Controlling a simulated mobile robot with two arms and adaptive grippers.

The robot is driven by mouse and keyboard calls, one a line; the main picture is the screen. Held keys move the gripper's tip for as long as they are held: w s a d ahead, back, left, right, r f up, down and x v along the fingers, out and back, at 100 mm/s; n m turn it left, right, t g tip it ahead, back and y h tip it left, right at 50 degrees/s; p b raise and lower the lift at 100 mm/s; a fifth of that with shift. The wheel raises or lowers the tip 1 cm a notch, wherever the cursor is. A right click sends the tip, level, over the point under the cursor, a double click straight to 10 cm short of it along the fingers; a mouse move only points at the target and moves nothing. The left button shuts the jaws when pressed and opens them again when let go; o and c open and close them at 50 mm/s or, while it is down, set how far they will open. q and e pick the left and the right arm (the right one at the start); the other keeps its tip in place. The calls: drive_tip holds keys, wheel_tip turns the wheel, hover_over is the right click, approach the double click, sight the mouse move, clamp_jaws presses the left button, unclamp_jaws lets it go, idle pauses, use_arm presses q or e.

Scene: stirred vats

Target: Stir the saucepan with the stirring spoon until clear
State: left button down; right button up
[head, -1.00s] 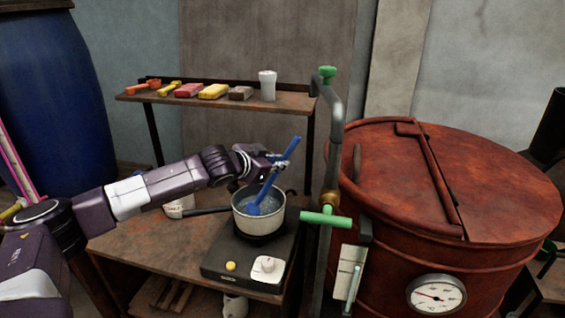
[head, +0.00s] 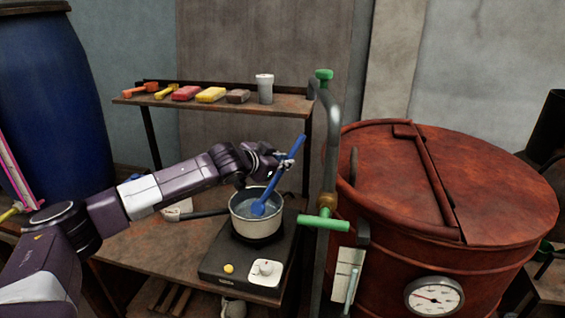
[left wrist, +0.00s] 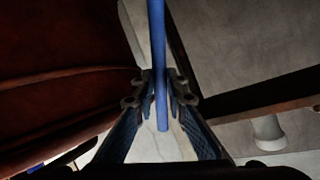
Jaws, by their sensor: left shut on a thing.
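The saucepan (head: 257,228) is pale with a dark handle and stands on a black hot plate (head: 222,262). It holds a bluish-grey liquid (head: 243,208). My left gripper (head: 284,161) is shut on the blue stirring spoon (head: 293,160), above the pan's far right rim. The spoon is tilted, with its head down in the pan at the liquid and its handle up to the right. In the left wrist view the blue handle (left wrist: 160,70) runs between the two fingers (left wrist: 160,100). My right gripper is not in view.
A pipe with green valve handles (head: 323,219) stands close right of the pan. A large red vat (head: 440,190) fills the right. A blue barrel (head: 45,100) stands at left.

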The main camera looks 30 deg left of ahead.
use_arm(q)
drive_tip(key=shift+w+d+r+p, duration=0.55)
drive_tip(key=shift+r+p, duration=0.15)
drive_tip(key=shift+r, duration=0.55)
drive_tip(key=shift+w+d+r+p, duration=0.55)
drive_tip(key=shift+r+p, duration=0.2)
drive_tip(key=shift+r, duration=0.55)
drive_tip(key=shift+w+d+r+p, duration=0.5)
drive_tip(key=shift+d+r+p, duration=0.15)
drive_tip(key=shift+r, duration=0.6)
drive_tip(key=shift+a, duration=0.1)
wheel_tip(320, 180, up, 5)
drive_tip(key=p, duration=0.4)
hover_over(302, 135)
drive_tip(key=s, duration=0.2)
drive_tip(key=shift+w+b, duration=0.25)
drive_tip(key=shift+b, duration=0.05)
